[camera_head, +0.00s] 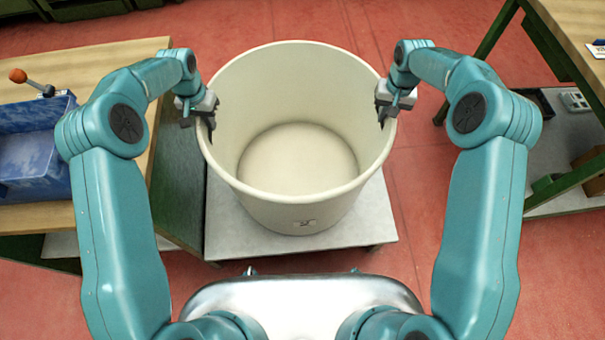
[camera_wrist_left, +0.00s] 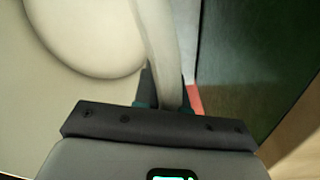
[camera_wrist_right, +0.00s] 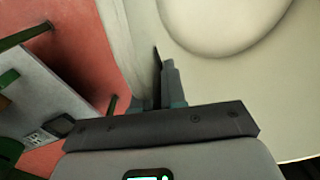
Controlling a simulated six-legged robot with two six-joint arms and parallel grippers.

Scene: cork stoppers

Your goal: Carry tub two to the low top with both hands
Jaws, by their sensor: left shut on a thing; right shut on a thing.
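A large cream round tub (camera_head: 305,190), empty and upright, is in the middle of the head view. A small dark mark shows low on its near side. My left gripper (camera_head: 208,120) is shut on the left rim; the tub wall runs between its fingers in the left wrist view (camera_wrist_left: 168,88). My right gripper (camera_head: 383,115) is shut on the right rim, with a finger against the inner wall in the right wrist view (camera_wrist_right: 160,80). A low grey top (camera_head: 232,232) lies under the tub. Whether the tub's base touches it is hidden.
A wooden bench (camera_head: 50,218) on the left holds a blue bin (camera_head: 38,155) and an orange-knobbed handle (camera_head: 18,76). A green-framed wooden table (camera_head: 575,25) with a lower shelf (camera_head: 560,140) stands at the right. Red floor (camera_head: 425,200) is clear right of the low top.

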